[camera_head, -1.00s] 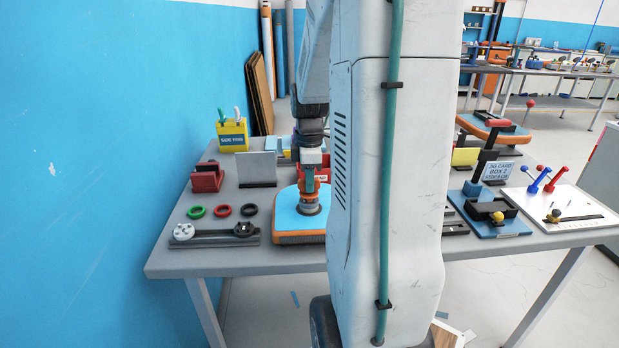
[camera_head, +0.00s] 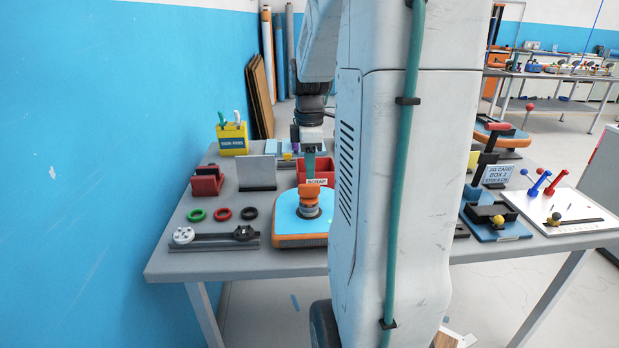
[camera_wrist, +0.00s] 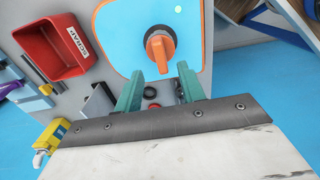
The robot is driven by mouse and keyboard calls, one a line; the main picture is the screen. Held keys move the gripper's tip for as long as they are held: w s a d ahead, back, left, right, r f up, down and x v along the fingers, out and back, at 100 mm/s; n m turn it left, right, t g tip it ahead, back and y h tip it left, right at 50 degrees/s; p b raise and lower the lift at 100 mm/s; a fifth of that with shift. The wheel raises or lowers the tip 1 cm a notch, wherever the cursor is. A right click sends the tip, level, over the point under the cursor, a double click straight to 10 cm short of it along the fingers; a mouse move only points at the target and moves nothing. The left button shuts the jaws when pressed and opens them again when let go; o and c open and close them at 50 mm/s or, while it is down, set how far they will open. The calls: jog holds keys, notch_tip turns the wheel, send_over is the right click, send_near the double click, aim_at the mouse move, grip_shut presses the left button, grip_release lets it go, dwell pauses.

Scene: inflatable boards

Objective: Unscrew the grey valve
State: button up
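An orange handle (camera_head: 309,194) stands on a grey round valve base (camera_head: 309,211) on the blue inflatable board with an orange rim (camera_head: 284,236). In the wrist view the orange handle (camera_wrist: 160,47) lies just beyond my fingertips, with the grey ring partly hidden under it. My gripper (camera_wrist: 161,68) is open and empty; its two green fingers stand apart, clear of the handle. In the head view my gripper (camera_head: 310,165) is above and behind the handle. A light grey valve (camera_head: 183,235) and a black one (camera_head: 244,232) sit on a rail at the left.
A red bin marked SCRAP (camera_head: 318,168) stands behind the board. Green (camera_head: 197,215), red (camera_head: 222,213) and black (camera_head: 250,213) rings lie left of it. A red block (camera_head: 207,181), grey plate (camera_head: 257,173) and yellow box (camera_head: 233,139) stand farther back. My arm hides the table's middle.

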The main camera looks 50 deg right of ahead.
aim_at(309, 185)
jog(key=shift+r, duration=0.75)
jog(key=shift+f, duration=4.25)
